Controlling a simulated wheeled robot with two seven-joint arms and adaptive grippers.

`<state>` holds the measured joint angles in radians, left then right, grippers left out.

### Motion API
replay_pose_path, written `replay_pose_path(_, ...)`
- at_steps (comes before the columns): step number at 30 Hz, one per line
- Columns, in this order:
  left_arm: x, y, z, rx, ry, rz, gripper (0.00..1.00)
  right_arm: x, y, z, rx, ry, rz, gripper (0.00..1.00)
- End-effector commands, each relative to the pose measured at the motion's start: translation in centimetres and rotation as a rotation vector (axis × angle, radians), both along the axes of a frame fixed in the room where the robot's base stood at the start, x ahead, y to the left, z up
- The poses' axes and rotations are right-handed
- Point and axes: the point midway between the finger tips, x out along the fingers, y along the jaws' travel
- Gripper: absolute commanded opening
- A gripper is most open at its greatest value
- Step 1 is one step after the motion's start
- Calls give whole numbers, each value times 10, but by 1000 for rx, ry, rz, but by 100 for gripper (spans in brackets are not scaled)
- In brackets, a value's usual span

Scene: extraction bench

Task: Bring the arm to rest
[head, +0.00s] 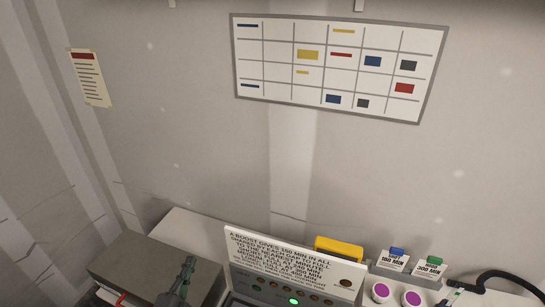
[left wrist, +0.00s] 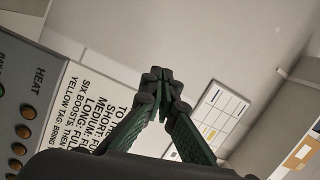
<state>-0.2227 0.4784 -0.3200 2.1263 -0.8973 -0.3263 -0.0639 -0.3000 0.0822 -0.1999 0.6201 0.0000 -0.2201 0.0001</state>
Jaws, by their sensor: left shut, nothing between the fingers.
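My left gripper (head: 187,271) shows at the bottom of the head view, left of the white sign, above a grey-brown box. In the left wrist view the left gripper (left wrist: 161,85) has its dark green fingers together at the tips, with nothing between them. It is clear of the panel and sign beside it. My right gripper is in neither view.
A white instruction sign (head: 292,262) stands behind a panel with round knobs and a lit green light (head: 294,300). A grey-brown box (head: 136,267) is at left. A yellow block (head: 339,248), two labelled cards and purple-topped round items are at right. The wall carries a chart (head: 312,86).

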Motion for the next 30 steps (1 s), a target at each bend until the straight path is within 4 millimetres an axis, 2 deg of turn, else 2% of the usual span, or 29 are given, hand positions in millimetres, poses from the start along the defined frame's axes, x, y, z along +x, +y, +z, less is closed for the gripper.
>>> replay_pose_path(1, -8, 32, -14, -118, 67, 108, 0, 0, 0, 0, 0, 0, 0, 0)
replay_pose_path(3, -23, 72, -41, -271, 173, 255, 0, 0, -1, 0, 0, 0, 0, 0)
replay_pose_path(5, -43, 99, -69, -391, 273, 369, 0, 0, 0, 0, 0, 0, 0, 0)
replay_pose_path(6, -58, 114, -90, -466, 341, 440, 0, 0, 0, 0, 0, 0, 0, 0)
replay_pose_path(9, -103, 134, -139, -633, 516, 592, 0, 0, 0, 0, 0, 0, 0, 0)
replay_pose_path(12, -143, 137, -176, -748, 660, 694, 0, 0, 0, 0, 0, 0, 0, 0)
replay_pose_path(15, -176, 132, -201, -828, 778, 763, 0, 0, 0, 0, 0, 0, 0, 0)
replay_pose_path(18, -206, 125, -219, -890, 880, 815, 0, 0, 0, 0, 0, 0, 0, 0)
replay_pose_path(24, -257, 105, -243, -985, 1057, 889, 0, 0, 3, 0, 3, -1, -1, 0)
replay_pose_path(27, -282, 93, -251, -1024, 1144, 916, 0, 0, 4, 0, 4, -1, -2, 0)
replay_pose_path(30, -277, 92, -282, -1018, 1162, 921, 0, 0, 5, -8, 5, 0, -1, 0)
